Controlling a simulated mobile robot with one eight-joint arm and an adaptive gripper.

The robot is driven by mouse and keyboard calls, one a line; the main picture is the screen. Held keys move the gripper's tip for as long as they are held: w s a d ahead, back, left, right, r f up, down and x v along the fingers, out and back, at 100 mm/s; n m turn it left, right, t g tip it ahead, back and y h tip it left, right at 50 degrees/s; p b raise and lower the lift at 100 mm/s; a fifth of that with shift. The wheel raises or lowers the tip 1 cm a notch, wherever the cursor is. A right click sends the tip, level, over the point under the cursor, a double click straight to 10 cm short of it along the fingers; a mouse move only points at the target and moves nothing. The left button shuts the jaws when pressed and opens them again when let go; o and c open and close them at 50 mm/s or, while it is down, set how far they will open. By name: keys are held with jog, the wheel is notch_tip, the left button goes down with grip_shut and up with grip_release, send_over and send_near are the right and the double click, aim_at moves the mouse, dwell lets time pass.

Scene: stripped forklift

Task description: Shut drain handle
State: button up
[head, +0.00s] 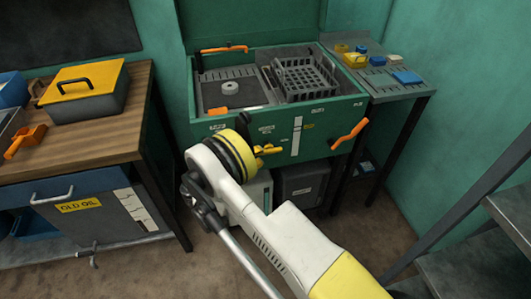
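A green wash basin (228,129) stands against the wall with its lid raised. An orange lever handle (350,134) sticks out at the right of its front, slanting up to the right. A shorter orange handle (218,111) is at the front left rim. No readable label shows which one is the drain handle. My white and yellow arm reaches up from the lower right. My gripper (246,128) is in front of the basin's left front, left of and apart from the orange lever. My wrist mostly hides it, so its fingers cannot be made out. A small yellow part (267,150) shows beside the wrist.
A grey basket (305,79) sits in the basin. A side table (401,87) at right holds small yellow and blue items. A wooden bench (70,143) at left carries a yellow-lidded box (86,90). An "OLD OIL" container (93,215) is below. Metal steps (470,270) are at lower right.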

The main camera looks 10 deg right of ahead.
jog(key=v, duration=0.8)
jog(key=shift+a, duration=0.1)
jog(key=w+d+r+g+y, duration=0.1)
jog(key=w+d+r+y, duration=0.2)
jog(key=r, duration=0.4)
jog(key=d+r+y, duration=0.2)
jog(key=d+r, duration=0.4)
jog(key=r, duration=0.2)
jog(key=s+d+r+y, duration=0.5)
jog(key=s+r, duration=0.2)
jog(key=s, duration=0.1)
jog(key=s+a+r+m+t+y, duration=0.1)
jog(key=s+m+y, duration=0.3)
jog(key=s, duration=1.6)
jog(key=shift+a+r+m+y, duration=0.3)
jog(key=shift+a+y, duration=0.05)
jog(key=shift+y, duration=1.05)
